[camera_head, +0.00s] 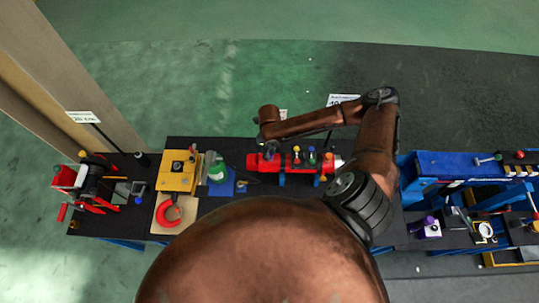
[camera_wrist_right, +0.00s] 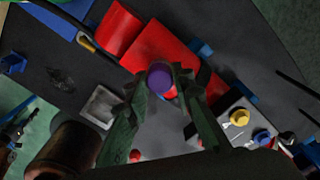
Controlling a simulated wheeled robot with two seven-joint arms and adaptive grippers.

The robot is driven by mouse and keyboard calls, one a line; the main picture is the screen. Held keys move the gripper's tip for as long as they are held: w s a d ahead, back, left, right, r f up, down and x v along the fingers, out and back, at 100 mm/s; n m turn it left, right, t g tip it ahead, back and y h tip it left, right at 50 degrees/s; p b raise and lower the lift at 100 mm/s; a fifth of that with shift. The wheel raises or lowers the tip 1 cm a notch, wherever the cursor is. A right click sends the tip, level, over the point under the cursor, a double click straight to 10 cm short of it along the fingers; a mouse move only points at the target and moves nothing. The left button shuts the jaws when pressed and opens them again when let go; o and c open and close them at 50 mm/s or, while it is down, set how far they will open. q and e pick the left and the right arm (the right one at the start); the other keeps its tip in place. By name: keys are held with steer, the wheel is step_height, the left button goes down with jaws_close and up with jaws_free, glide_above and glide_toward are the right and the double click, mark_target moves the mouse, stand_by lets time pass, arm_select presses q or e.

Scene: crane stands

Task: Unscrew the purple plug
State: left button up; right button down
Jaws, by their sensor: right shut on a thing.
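The purple plug (camera_wrist_right: 159,77) shows end-on in the wrist view, against a red block (camera_wrist_right: 150,48). My right gripper (camera_wrist_right: 160,80) has its two green fingers on either side of the plug, shut on it. In the head view my right arm reaches over the bench from the right and hangs down at the left part of the red block (camera_head: 252,162). The plug is too small and covered there to make out its seating. I cannot tell whether its thread is still engaged. My left gripper is not in view.
Several coloured knobs stand on the red block, right of my gripper. A blue stand (camera_head: 450,165) is at right.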

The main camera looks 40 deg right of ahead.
steer(key=n, duration=0.1)
steer(key=n+p, duration=0.1)
steer(key=shift+w+r+n, duration=0.1)
steer(key=shift+r+n, duration=0.15)
steer(key=shift+n, duration=0.15)
steer(key=shift+d+f+n, duration=0.1)
steer(key=shift+n, duration=0.7)
steer(key=n+p, duration=0.1)
steer(key=n, duration=0.1)
steer(key=shift+n, duration=0.3)
steer(key=shift+w+n+b, duration=0.25)
steer(key=shift+n+b, duration=0.15)
steer(key=shift+b, duration=0.2)
steer(key=shift+s+n+b, duration=0.1)
steer(key=shift+n+b, duration=0.2)
steer(key=shift+b, duration=0.2)
steer(key=shift+s+a+p, duration=0.1)
steer(key=shift+a+p, duration=0.35)
steer(key=shift+p, duration=0.3)
steer(key=shift+d+n+p, duration=0.2)
steer(key=shift+n+p, duration=0.4)
steer(key=shift+p, duration=0.2)
